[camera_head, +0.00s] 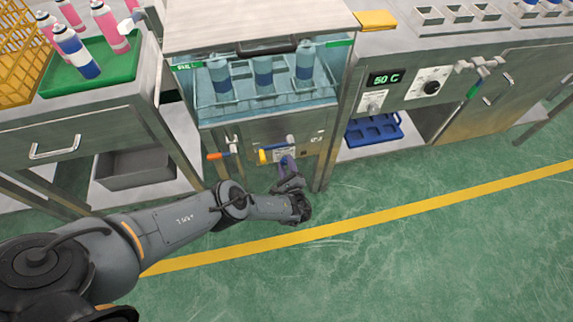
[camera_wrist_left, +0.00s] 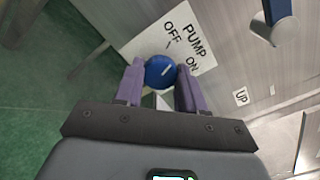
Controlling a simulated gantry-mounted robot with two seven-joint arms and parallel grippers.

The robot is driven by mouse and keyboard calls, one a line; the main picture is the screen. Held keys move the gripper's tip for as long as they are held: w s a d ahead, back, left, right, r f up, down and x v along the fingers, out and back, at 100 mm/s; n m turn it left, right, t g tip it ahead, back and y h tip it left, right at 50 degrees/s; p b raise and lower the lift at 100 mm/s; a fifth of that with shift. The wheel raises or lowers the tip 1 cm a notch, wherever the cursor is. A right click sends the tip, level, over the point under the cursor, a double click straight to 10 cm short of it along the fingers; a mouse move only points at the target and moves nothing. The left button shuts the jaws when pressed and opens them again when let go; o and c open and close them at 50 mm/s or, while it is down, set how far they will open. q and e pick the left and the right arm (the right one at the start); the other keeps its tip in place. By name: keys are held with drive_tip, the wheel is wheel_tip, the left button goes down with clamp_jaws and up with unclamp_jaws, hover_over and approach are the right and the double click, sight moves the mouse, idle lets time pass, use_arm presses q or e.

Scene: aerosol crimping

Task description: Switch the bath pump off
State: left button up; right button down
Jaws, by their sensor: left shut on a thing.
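The pump switch is a round blue knob (camera_wrist_left: 159,70) on a white plate (camera_wrist_left: 205,48) marked PUMP, OFF and ON. A short white mark on the knob slants toward the lettering; I cannot tell for sure which word it points at. My left gripper (camera_wrist_left: 160,84) has its purple fingers on either side of the knob and is shut on it. In the head view my left gripper (camera_head: 287,163) is at the lower front of the water bath (camera_head: 235,109), where it hides the knob. My right gripper is not in view.
An orange-handled valve (camera_head: 215,156) and a yellow-handled one (camera_head: 264,156) stick out left of my left gripper. Several cans stand in the bath. A blue crate (camera_head: 373,132) sits on the shelf to the right. The green floor (camera_head: 420,240) in front is clear.

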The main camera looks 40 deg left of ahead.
use_arm(q)
drive_tip(key=shift+n, duration=1.1)
drive_tip(key=o, duration=1.1)
drive_tip(key=shift+c, duration=0.2)
drive_tip(key=shift+s+d+r+p, duration=0.1)
drive_tip(key=shift+s+d+p, duration=0.2)
drive_tip(key=shift+d+p, duration=0.15)
drive_tip(key=p+v, duration=0.2)
drive_tip(key=v, duration=0.7)
drive_tip(key=shift+s+d, duration=0.25)
drive_tip(key=shift+d, duration=0.05)
